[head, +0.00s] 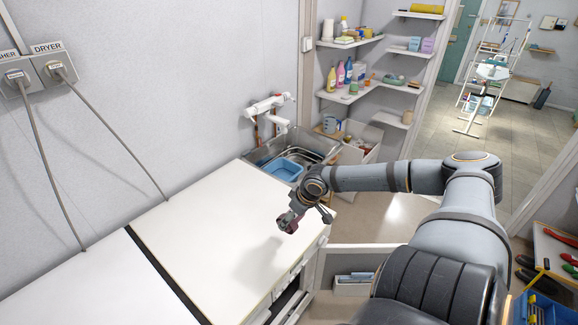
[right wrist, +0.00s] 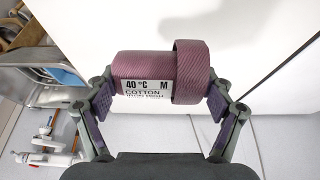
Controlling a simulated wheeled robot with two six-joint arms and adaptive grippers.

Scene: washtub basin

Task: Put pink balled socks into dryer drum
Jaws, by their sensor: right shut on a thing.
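The pink balled socks (right wrist: 145,66) are a mauve ribbed roll with a folded band and a white label reading "40 °C M COTTON". My right gripper (right wrist: 160,88) is shut on them, with a finger at each end of the roll. A shadow lies on the top below. The dryer drum is not visible. My left gripper is not in view.
Two white machine tops (head: 215,228) stand along the wall, bare, with a dark gap between them. A sink with a blue tub (head: 283,169) lies beyond. Shelves (head: 370,88) of bottles stand behind. Plugs on the wall are labelled; one reads "DRYER" (head: 55,69).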

